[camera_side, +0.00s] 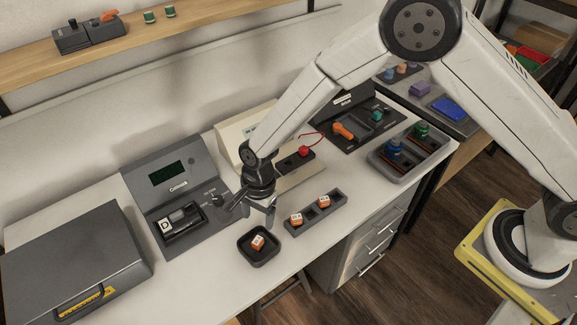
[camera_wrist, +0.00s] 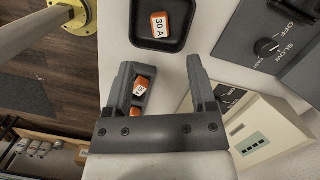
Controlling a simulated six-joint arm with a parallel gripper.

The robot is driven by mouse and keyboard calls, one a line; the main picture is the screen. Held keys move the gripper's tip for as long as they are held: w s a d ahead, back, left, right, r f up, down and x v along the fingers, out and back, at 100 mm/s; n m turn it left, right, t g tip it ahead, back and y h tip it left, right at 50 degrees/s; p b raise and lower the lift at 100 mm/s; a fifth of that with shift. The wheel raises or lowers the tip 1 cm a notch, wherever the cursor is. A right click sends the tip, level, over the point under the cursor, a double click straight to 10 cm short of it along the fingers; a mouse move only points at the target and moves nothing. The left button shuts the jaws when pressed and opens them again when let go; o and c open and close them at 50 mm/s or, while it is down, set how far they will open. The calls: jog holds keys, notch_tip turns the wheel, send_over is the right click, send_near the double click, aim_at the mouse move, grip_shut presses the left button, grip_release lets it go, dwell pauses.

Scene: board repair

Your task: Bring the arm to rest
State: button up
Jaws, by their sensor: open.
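My gripper (camera_side: 252,208) hangs over the white bench between the grey tester and the dark slotted holder. In the wrist view its two fingers (camera_wrist: 163,73) stand wide apart with nothing held between them. An orange fuse marked 30 A (camera_wrist: 159,25) lies in a small black tray (camera_wrist: 178,43), below and in front of the gripper in the side view. Two more orange fuses (camera_side: 296,219) sit in the slotted holder (camera_side: 312,215), with an empty slot between them. In the wrist view one finger partly hides this holder.
The tester (camera_side: 176,198) with a screen and knob stands left of my gripper. A cream box (camera_side: 232,140) stands behind it. A closed grey case (camera_side: 75,258) lies at far left. A grey tray (camera_side: 411,158) with coils stands at right. Bare bench (camera_side: 205,285) shows near the front edge.

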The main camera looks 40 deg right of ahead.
jog(key=shift+d+r, duration=0.1)
jog(key=s+d+r+n+t, duration=0.2)
jog(key=d+r+n, duration=0.65)
jog(key=d, duration=0.65)
jog(key=s+d+r+n, duration=0.2)
jog(key=s+d+r, duration=0.1)
jog(key=s+d, duration=0.2)
jog(key=s+d+r+n+t+h, duration=0.1)
jog(key=s+d+r+n, duration=0.2)
jog(key=s+d, duration=0.2)
jog(key=shift+d+h, duration=0.3)
jog(key=shift+d, duration=0.05)
jog(key=shift+r, duration=0.1)
